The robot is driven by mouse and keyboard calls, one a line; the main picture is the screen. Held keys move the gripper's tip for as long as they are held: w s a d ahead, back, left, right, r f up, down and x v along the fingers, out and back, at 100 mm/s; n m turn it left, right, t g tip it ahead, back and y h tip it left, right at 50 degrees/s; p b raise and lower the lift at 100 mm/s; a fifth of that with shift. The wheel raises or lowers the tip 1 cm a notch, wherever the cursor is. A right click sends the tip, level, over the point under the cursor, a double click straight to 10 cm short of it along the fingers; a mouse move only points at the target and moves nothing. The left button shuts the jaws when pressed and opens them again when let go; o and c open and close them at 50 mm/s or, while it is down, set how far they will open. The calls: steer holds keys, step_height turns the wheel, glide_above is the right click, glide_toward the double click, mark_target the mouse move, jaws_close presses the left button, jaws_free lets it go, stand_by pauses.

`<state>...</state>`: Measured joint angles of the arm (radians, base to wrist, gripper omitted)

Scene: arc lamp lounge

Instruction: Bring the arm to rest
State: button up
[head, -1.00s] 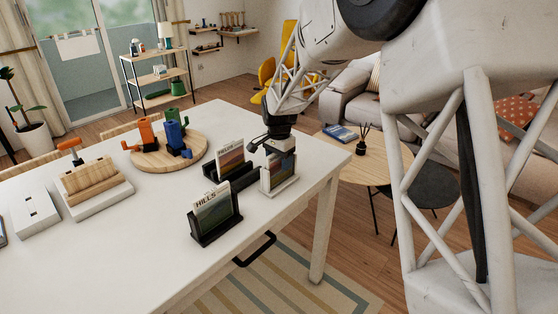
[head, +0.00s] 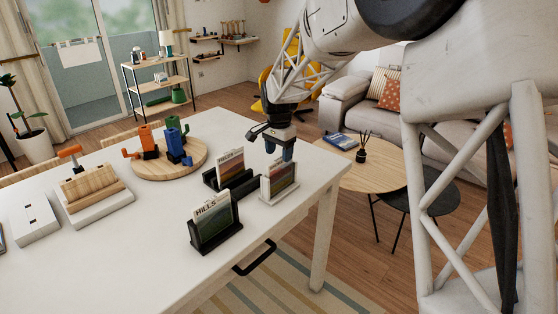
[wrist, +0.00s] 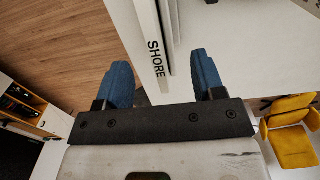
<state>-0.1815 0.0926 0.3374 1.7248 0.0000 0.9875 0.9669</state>
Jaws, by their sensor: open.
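My gripper (head: 279,151) is open above the right end of the white table (head: 130,240), over the back of a card in a white holder (head: 279,182). In the wrist view its two blue fingertips (wrist: 163,82) stand apart with nothing gripped between them. The edge of a card marked SHORE (wrist: 155,55) shows just ahead of the fingers. A card marked HILLS (head: 212,215) stands in a black holder at the front. Another card (head: 230,166) stands in a black holder behind it. Whether the fingers touch the SHORE card cannot be told from the head view.
A wooden block on a white base (head: 95,192) and a white box (head: 33,220) lie to the left. A round side table (head: 385,175) stands beyond the right edge. The table's front middle is clear.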

steer(key=shift+r, duration=0.7)
steer(key=shift+s+d+r, duration=0.2)
steer(key=shift+s+r, duration=0.1)
steer(key=shift+s, duration=0.1)
steer(key=s+d+r+n+t, duration=0.15)
steer(key=s+d+r, duration=0.3)
steer(key=s, duration=0.65)
steer(key=s+d+r+n, duration=0.3)
steer(key=s+d+r, duration=0.15)
steer(key=s, duration=0.65)
steer(key=s+d+f+n, duration=0.2)
steer(key=s, duration=0.9)
steer(key=s+d+f+n+t, duration=0.1)
steer(key=s+d+n, duration=0.1)
steer(key=s, duration=1)
steer(key=shift+d+f, duration=0.4)
